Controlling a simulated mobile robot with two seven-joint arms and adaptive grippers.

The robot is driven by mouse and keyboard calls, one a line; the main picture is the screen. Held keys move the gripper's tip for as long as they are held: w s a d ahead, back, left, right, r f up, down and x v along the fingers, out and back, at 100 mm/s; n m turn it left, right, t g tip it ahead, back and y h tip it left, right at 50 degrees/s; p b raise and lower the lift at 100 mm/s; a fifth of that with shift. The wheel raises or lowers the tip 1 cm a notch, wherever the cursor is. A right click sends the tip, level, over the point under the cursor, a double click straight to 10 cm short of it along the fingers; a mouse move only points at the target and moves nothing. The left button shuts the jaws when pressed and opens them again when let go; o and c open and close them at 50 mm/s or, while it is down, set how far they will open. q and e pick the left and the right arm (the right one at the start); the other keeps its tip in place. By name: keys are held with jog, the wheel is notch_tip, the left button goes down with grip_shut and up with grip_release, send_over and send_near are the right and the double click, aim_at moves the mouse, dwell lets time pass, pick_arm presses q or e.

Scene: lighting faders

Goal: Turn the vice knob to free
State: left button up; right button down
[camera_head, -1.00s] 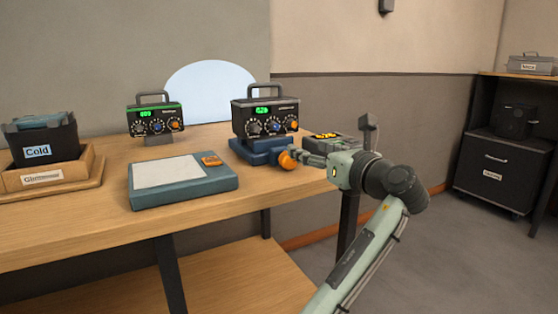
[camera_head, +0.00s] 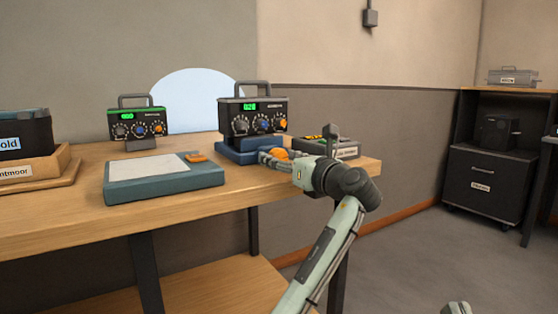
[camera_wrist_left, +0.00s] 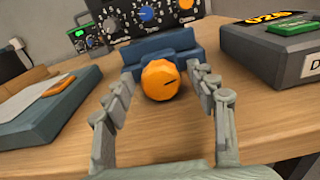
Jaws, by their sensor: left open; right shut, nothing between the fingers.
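The blue vice (camera_head: 232,156) stands on the wooden bench under the right-hand device. Its orange knob (camera_head: 281,153) faces the front right and is partly covered by my left gripper (camera_head: 272,156) in the head view. In the left wrist view the knob (camera_wrist_left: 160,80) sits between the fingertips of my open left gripper (camera_wrist_left: 160,73), one finger on each side. No position marking for the knob is readable. My right gripper (camera_head: 456,308) shows only as a small piece at the bottom edge.
A device with dials (camera_head: 252,113) sits on the vice. A grey box with a display (camera_head: 338,150) stands close right of the knob. A flat blue-grey scale (camera_head: 165,180) lies to the left, a second device (camera_head: 136,124) behind it. The bench front is clear.

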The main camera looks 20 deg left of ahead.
pick_arm(q)
jog(key=shift+w+a, duration=0.35)
jog(key=shift+a, duration=0.15)
pick_arm(e)
jog(key=shift+r, duration=0.15)
